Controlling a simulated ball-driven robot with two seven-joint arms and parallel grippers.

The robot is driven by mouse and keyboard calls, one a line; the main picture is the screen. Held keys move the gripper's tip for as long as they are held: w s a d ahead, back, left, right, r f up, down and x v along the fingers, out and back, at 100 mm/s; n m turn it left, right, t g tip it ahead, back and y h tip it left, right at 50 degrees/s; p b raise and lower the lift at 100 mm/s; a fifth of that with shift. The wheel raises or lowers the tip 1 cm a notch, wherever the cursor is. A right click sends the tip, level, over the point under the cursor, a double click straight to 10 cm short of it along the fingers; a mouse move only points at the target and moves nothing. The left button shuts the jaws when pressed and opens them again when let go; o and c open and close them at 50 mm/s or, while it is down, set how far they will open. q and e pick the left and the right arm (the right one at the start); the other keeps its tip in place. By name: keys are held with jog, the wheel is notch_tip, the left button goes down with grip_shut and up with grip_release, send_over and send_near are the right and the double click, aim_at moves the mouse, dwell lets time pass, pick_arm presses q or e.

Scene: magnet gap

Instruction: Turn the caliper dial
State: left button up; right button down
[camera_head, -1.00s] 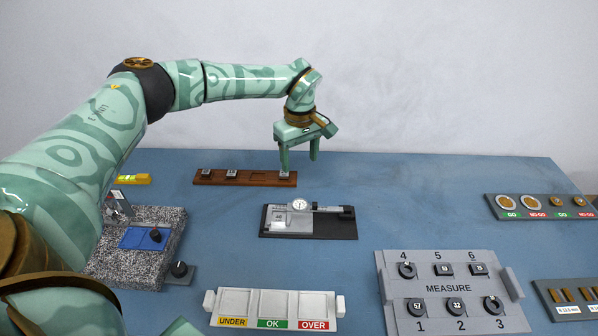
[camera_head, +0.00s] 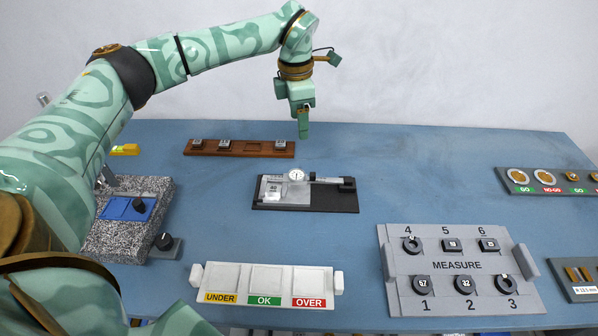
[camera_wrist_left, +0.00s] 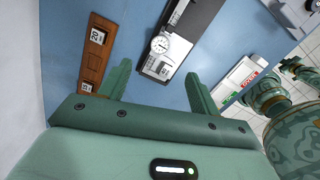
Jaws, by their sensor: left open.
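The caliper (camera_head: 325,186) lies on a black base behind the middle of the table. Its round white dial (camera_head: 297,175) sits on its upper left part and faces up. In the left wrist view the dial (camera_wrist_left: 159,45) shows beyond and between the fingertips, untouched. My left gripper (camera_head: 303,136) hangs behind the caliper, near the right end of the brown rack, pointing down. Its fingers also show in the left wrist view (camera_wrist_left: 158,75), spread apart with nothing between them. My right gripper is not in view.
The brown rack (camera_head: 240,154) with small blocks stands behind the caliper. An UNDER/OK/OVER tray (camera_head: 267,266) is in front. A MEASURE panel (camera_head: 460,268) lies right, a speckled granite block (camera_head: 118,240) left. Blue table around the caliper is clear.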

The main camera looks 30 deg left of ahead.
aim_at(296, 175)
pick_arm(q)
jog(key=f+n+b, duration=0.1)
jog(key=f+n, duration=0.1)
jog(key=f, duration=0.3)
jog(key=f+n+b, duration=0.2)
jog(key=f+n, duration=0.1)
jog(key=f, duration=0.2)
jog(key=s+f+n+b, duration=0.1)
jog(key=f+n, duration=0.2)
jog(key=f, duration=0.2)
jog(key=shift+a+f+b, duration=0.1)
jog(key=shift+b, duration=0.3)
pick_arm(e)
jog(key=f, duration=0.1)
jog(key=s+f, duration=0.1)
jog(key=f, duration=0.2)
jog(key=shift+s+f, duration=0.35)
